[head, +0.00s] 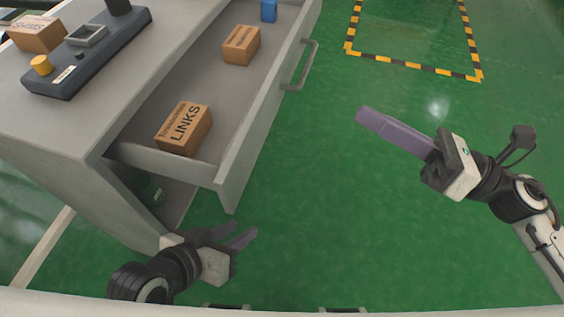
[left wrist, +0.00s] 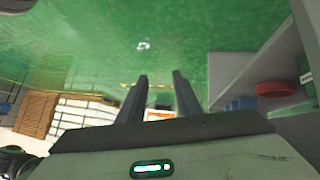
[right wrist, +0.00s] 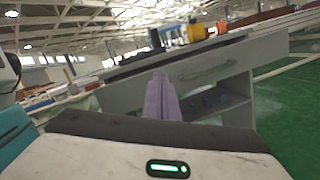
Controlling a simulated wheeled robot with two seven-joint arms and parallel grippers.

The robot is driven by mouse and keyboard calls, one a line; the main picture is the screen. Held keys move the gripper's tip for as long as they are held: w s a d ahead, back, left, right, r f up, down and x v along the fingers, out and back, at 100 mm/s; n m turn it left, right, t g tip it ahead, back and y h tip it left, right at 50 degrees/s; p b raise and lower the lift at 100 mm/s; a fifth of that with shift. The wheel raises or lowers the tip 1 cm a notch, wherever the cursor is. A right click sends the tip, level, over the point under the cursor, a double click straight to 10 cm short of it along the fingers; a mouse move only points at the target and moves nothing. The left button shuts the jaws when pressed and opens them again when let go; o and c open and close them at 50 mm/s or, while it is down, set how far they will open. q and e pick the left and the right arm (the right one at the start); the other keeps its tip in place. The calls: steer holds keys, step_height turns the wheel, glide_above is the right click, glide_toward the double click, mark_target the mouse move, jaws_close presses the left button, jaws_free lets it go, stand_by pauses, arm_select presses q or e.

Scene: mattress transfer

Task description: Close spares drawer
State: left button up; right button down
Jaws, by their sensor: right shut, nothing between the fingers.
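The grey spares drawer (head: 262,118) stands pulled out from the cabinet, its front panel facing right in the head view. A metal bar handle (head: 311,62) is on its front. Inside are a cardboard box marked LINKS (head: 184,129), a second box (head: 241,45) and a blue item (head: 268,11). My right gripper (head: 362,115) is shut and empty, to the right of the drawer front and apart from it. In the right wrist view its fingers (right wrist: 161,90) point toward the drawer front (right wrist: 190,78). My left gripper (head: 245,231) is open and empty, below the drawer's near corner.
The cabinet top (head: 85,125) carries a dark control box (head: 88,52) with a yellow knob and a cardboard box (head: 37,33). Shelves with red (left wrist: 276,88) and blue items show in the left wrist view. The green floor (head: 350,220) right of the drawer is clear.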

step_height(320, 180, down, 4)
steer(key=s+n+g+b, duration=0.2)
steer(key=n+g, duration=0.2)
steer(key=n, duration=0.3)
glide_toward(261, 129)
steer(key=x, duration=0.6)
steer(key=shift+w+a+r, duration=0.1)
steer(key=shift+a, duration=0.05)
